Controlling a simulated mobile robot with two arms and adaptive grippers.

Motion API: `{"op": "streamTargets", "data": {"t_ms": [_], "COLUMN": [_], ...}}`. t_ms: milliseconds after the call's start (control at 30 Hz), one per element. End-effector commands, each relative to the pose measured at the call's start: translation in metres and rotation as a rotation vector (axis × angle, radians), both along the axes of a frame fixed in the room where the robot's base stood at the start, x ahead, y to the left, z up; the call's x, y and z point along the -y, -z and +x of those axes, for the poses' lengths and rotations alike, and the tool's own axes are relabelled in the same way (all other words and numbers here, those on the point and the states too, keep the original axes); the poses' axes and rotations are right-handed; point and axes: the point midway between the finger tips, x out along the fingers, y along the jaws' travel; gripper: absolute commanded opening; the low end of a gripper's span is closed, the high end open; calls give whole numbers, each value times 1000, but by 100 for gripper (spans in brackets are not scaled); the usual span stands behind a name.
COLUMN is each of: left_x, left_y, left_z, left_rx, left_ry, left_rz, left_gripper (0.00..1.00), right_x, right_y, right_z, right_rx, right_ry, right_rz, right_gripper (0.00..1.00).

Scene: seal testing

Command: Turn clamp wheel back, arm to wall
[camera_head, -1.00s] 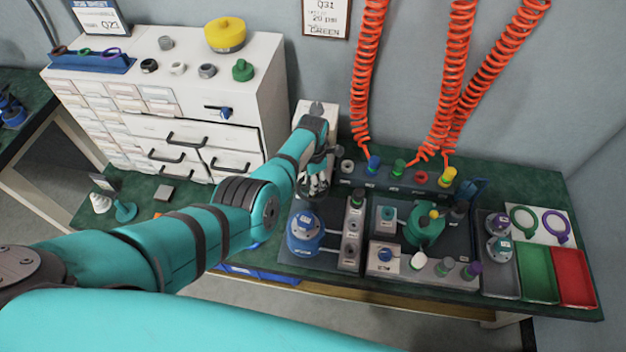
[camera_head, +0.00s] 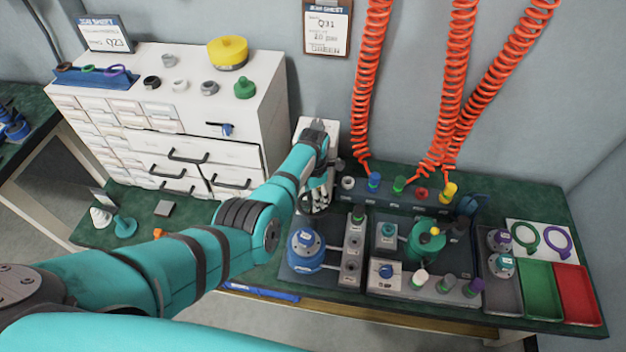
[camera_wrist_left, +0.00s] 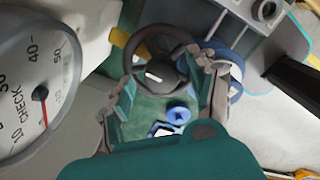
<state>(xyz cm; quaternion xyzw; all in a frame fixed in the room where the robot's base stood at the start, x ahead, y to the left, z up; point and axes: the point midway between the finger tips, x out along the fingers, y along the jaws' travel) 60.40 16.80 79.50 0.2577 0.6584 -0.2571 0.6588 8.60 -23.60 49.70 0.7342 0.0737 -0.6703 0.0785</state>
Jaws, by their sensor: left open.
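The dark clamp wheel (camera_wrist_left: 158,58) shows in the left wrist view, with a light mark near its hub. My left gripper (camera_wrist_left: 168,80) is open, with one finger on each side of the wheel's near part. I cannot tell whether the fingers touch the rim. In the head view, the left gripper (camera_head: 318,196) points down over the bench beside the white stand (camera_head: 317,127), and the wheel (camera_head: 311,205) is partly hidden by it. A blue flanged fitting (camera_head: 306,248) stands just in front. The clamp arm cannot be made out clearly. My right gripper is out of view.
A gauge dial (camera_wrist_left: 28,85) fills the left of the wrist view. A white drawer cabinet (camera_head: 235,150) stands left of my arm. Coiled orange hoses (camera_head: 371,90) hang behind a fitting rail. Green (camera_head: 541,285) and red (camera_head: 580,292) trays lie at the right.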

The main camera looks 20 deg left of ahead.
Motion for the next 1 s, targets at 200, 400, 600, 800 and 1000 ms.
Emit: {"op": "streamTargets", "data": {"t_ms": [200, 400, 600, 800, 1000], "left_x": [0, 0, -1, -1, -1], "left_y": [-34, -76, -103, -111, -111], "left_z": [0, 0, 0, -1, -1], "left_rx": [5, 4, 2, 1, 1], "left_ry": [-2, -2, -2, -2, -2], "left_rz": [-2, -1, -1, -1, 0], "left_gripper": [59, 59, 59, 59, 59], "right_x": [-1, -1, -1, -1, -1], "right_y": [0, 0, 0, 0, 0], "right_z": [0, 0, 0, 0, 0], "right_rx": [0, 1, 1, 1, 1], "right_ry": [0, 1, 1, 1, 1], "right_rz": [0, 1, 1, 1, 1], "right_gripper": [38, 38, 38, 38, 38]}}
